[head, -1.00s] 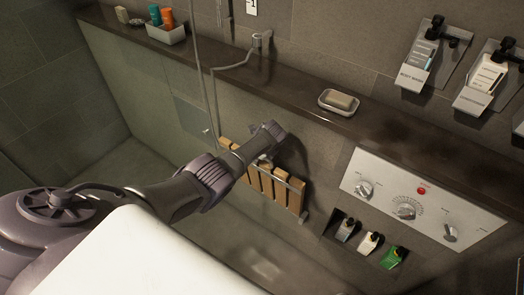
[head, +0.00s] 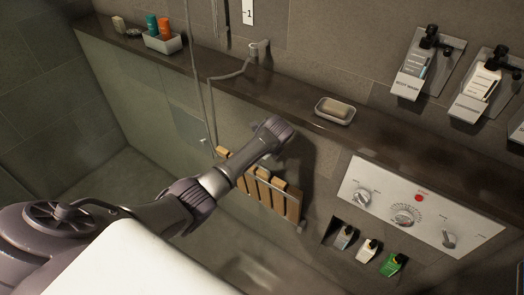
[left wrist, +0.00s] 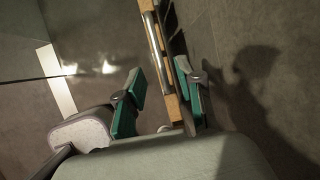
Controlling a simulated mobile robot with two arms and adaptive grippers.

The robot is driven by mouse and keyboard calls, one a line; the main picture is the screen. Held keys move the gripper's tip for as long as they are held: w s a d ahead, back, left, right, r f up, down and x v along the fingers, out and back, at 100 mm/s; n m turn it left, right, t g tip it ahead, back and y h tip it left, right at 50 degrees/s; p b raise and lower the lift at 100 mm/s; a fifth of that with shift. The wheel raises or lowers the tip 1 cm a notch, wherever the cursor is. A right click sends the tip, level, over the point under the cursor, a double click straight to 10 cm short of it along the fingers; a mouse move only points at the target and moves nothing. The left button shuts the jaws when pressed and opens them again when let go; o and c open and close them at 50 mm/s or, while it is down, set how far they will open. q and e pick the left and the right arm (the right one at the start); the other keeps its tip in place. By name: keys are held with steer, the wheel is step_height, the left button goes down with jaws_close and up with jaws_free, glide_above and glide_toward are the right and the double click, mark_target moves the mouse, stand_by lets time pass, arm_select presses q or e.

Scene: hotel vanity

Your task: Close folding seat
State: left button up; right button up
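The folding seat (head: 264,188) has light wooden slats and is mounted on the grey tiled wall below the dark ledge. Its slats look upright, close to the wall. In the left wrist view, its wooden edge and metal bar (left wrist: 155,50) show almost edge-on, with a narrow dark gap to the wall. My left arm reaches across the seat from the left in the head view; its fingers are hidden there. In the left wrist view, my left gripper (left wrist: 162,95) is open, its green-padded fingers apart at the seat's edge. I cannot tell whether they touch it. My right gripper is not in view.
The dark ledge (head: 275,98) holds a soap dish (head: 335,112) and a tray of bottles (head: 163,41). A shower hose (head: 229,75) hangs left of the seat. A control panel (head: 400,215) is to the right, above a niche with small bottles.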

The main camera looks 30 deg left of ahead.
arm_select(q)
steer(key=shift+v, duration=2)
steer(key=shift+s+a, duration=0.1)
